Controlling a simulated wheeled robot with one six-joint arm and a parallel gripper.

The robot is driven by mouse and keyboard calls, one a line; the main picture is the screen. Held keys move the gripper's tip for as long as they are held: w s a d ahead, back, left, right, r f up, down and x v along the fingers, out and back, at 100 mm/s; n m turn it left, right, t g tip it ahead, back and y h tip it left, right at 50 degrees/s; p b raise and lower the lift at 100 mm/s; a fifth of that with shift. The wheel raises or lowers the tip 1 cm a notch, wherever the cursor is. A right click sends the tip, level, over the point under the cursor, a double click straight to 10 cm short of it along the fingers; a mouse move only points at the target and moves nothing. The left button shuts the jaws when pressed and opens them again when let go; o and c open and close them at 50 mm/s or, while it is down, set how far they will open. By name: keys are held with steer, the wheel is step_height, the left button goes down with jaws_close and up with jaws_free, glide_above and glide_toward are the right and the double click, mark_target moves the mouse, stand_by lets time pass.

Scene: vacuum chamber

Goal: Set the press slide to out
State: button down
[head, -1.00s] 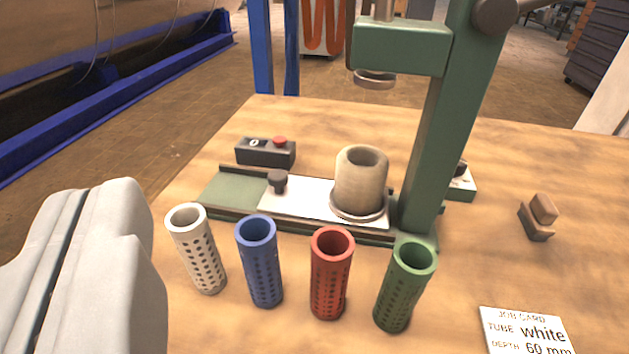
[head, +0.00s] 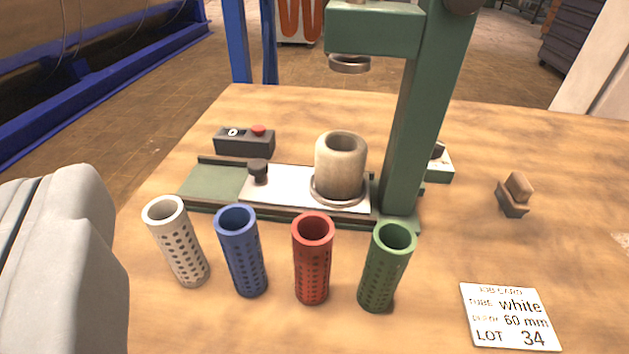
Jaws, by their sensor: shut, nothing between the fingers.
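The press slide (head: 287,188) is a pale plate in a green rail bed. It sits at the right of the bed, against the press column, with a dark knob (head: 258,172) at its left end. A beige cup (head: 341,170) stands upright on the slide, below the press ram (head: 349,63). The left part of the rail bed (head: 212,183) is bare. My gripper (head: 58,178), pale grey, shows in part at the left edge. Its fingers are shut with a dark seam between them. It is left of the slide and apart from the knob, holding nothing.
White (head: 177,245), blue (head: 241,255), red (head: 312,262) and green (head: 385,270) perforated tubes stand in front of the rail. A control box (head: 244,143) is behind it. A job card (head: 508,318) and a small brown block (head: 514,195) lie right.

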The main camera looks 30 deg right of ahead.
steer(key=c, duration=1.7)
jaws_free()
steer(key=shift+w, duration=0.1)
steer(key=o, duration=0.4)
steer(key=shift+w+d+r, duration=0.1)
steer(key=shift+w, duration=0.3)
steer(key=shift+c, duration=0.2)
steer(key=shift+o, duration=1.2)
steer(key=w+d+m+g, duration=0.1)
steer(key=w+m+g, duration=0.2)
steer(key=w, duration=0.4)
steer(key=shift+d+r+m+g+h, duration=0.25)
steer(key=shift+r+m+g+h, duration=0.05)
steer(key=shift+r+g+h, duration=0.15)
steer(key=m+g, duration=1.2)
steer(key=g, duration=0.2)
glide_above(257, 163)
step_height(257, 163, down, 3)
steer(key=shift+t+y, duration=0.25)
steer(key=shift+y, duration=0.2)
step_height(257, 163, down, 17)
steer(key=shift+f, duration=0.1)
